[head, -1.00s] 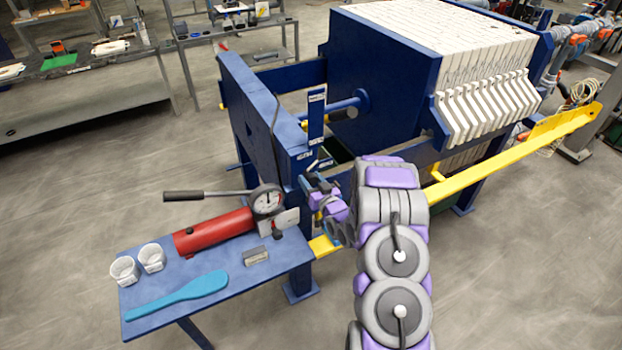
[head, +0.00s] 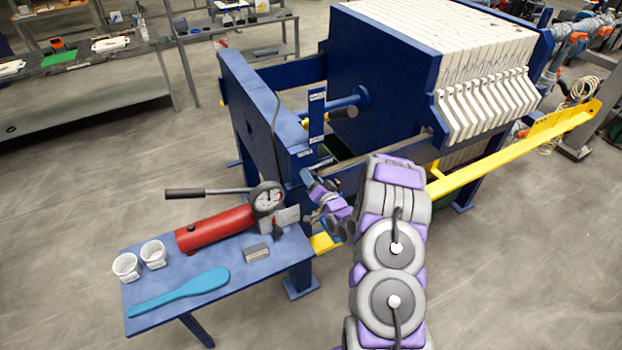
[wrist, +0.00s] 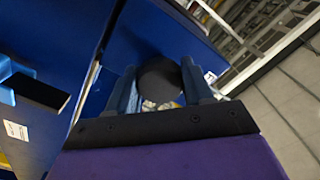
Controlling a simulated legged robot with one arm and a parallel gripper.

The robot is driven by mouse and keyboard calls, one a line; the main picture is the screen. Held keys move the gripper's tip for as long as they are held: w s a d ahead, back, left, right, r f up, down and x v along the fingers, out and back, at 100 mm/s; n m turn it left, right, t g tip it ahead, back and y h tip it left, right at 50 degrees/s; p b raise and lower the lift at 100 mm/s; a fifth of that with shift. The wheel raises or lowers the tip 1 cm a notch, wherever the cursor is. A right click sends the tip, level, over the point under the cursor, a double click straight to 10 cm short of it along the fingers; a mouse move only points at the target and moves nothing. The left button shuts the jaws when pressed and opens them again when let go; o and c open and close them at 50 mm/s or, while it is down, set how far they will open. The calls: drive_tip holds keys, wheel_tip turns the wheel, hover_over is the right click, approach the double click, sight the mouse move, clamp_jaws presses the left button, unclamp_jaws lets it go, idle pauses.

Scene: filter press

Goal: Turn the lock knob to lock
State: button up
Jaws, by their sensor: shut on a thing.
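The lock knob (wrist: 160,76) is a dark, round piece in the wrist view, in front of the blue press frame. My gripper (wrist: 158,88) has its two blue-grey fingers on either side of the knob and is shut on it. In the head view my gripper (head: 311,184) is at the near end of the press frame (head: 262,125), just below an upright blue plate (head: 317,118). The knob is hidden there by my gripper and the frame. I cannot read a lock mark or the knob's angle.
A blue side table (head: 225,283) left of my arm holds a red hand pump (head: 215,230) with a gauge (head: 267,197), two white cups (head: 153,254), a blue paddle (head: 185,292) and a small grey block (head: 257,252). A yellow bar (head: 520,142) runs right of my arm.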

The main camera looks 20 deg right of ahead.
idle(0.4)
drive_tip(key=o, duration=1)
drive_tip(key=shift+d, duration=0.2)
drive_tip(key=shift+s, duration=0.1)
drive_tip(key=s, duration=1.7)
drive_tip(key=shift+d+f+b, duration=0.1)
drive_tip(key=shift+d+b, duration=0.2)
